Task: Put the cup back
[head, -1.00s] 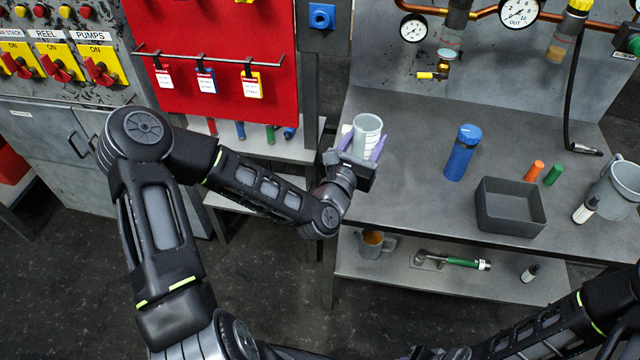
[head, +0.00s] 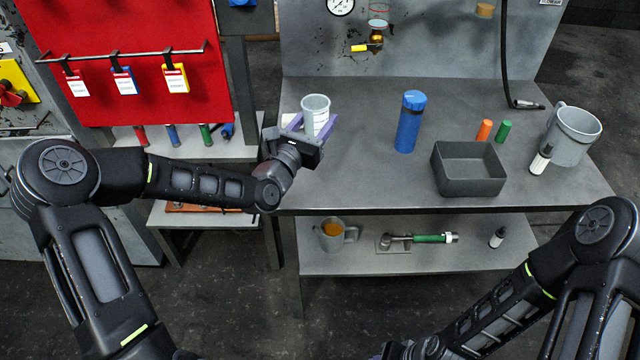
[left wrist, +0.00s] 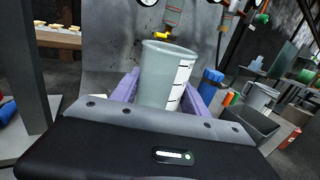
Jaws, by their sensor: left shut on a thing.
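A pale grey-green cup (head: 315,112) with graduation marks stands upright at the left end of the workbench top (head: 350,180). My left gripper (head: 318,126) has its purple fingers on either side of the cup and is shut on it. In the left wrist view the cup (left wrist: 165,75) sits between the two purple fingers, its marks facing right. The gripper body hides its lower part, so I cannot tell whether its base touches the bench. My right arm (head: 510,310) comes in at the lower right; its gripper is out of view.
A blue bottle (head: 409,125), a dark open bin (head: 470,185), orange and green cylinders, a marker and a large grey jug (head: 572,135) stand on the bench to the right. The lower shelf (head: 330,262) holds a mug (head: 332,236) and a green-handled tool. Bench space right of the cup is clear.

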